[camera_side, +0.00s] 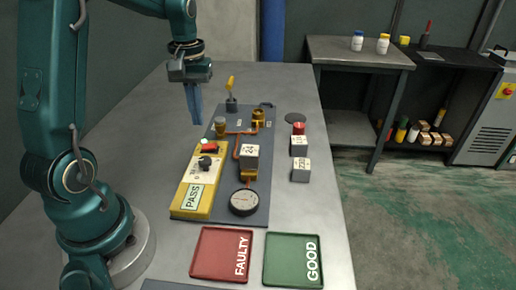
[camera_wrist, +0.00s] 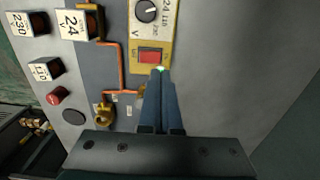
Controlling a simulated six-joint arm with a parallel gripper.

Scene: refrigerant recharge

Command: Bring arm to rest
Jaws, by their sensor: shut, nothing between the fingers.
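My gripper (camera_side: 195,105) hangs fingers-down above the left back part of the dark work panel (camera_side: 262,205), with its fingers together and nothing between them. In the wrist view the closed fingers (camera_wrist: 160,90) point toward the yellow test unit's red switch (camera_wrist: 149,57). The yellow unit (camera_side: 177,203) shows a "PASS" display, a knob and a lit green light. A block marked 24 (camera_side: 249,153) sits on the panel in line with the copper piping. The fingers look apart from everything below.
A round gauge (camera_side: 243,202) is at the panel's front. Blocks marked 110 (camera_side: 299,146) and 230 (camera_side: 301,171) stand right of the panel. A red FAULTY tray (camera_side: 207,272) and a green GOOD tray (camera_side: 272,276) are empty in front.

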